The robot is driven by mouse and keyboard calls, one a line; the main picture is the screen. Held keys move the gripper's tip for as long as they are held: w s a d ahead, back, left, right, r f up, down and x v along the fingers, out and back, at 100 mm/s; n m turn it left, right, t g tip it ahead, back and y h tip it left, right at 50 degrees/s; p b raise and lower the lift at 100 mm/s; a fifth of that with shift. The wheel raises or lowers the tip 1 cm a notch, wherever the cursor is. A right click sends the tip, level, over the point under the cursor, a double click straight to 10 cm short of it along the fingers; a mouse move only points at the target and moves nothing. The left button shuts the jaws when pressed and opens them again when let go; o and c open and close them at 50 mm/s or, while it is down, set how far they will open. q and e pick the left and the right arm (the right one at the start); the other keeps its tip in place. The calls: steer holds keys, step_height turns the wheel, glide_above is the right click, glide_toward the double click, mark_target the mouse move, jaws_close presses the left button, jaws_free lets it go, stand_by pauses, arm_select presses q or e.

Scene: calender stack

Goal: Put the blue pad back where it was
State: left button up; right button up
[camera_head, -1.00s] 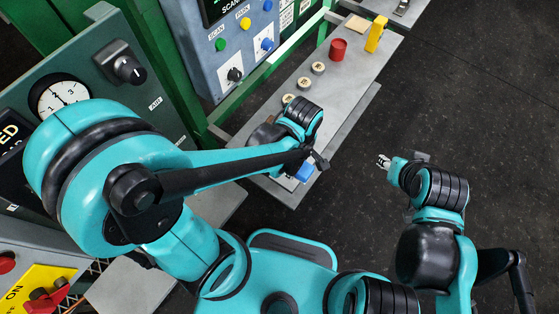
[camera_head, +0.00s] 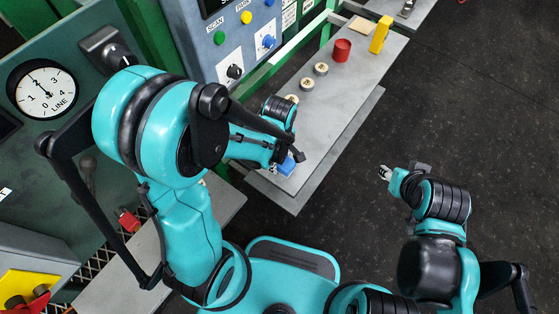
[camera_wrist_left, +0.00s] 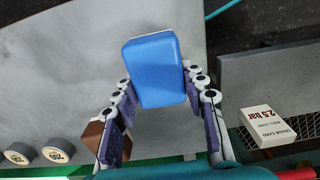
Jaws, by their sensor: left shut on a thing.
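The blue pad (camera_head: 287,166) is a blue block with rounded edges near the close end of the grey shelf (camera_head: 340,110). My left gripper (camera_head: 281,160) is shut on it. In the left wrist view the pad (camera_wrist_left: 153,70) sits between the two fingers (camera_wrist_left: 160,90), with the grey shelf surface behind it. I cannot tell whether the pad touches the shelf. My right gripper (camera_head: 385,173) is off to the right, above the dark floor and away from the shelf; its fingertips are too small to judge.
Round weights (camera_head: 320,69), a red cylinder (camera_head: 341,50) and a yellow block (camera_head: 380,35) stand farther along the shelf. A brown block (camera_wrist_left: 95,138) is partly behind a left finger. A white card (camera_wrist_left: 268,125) lies to the right. A control panel (camera_head: 225,50) borders the shelf.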

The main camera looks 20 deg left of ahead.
arm_select(q)
steer(key=shift+f, duration=0.15)
steer(key=o, duration=1.2)
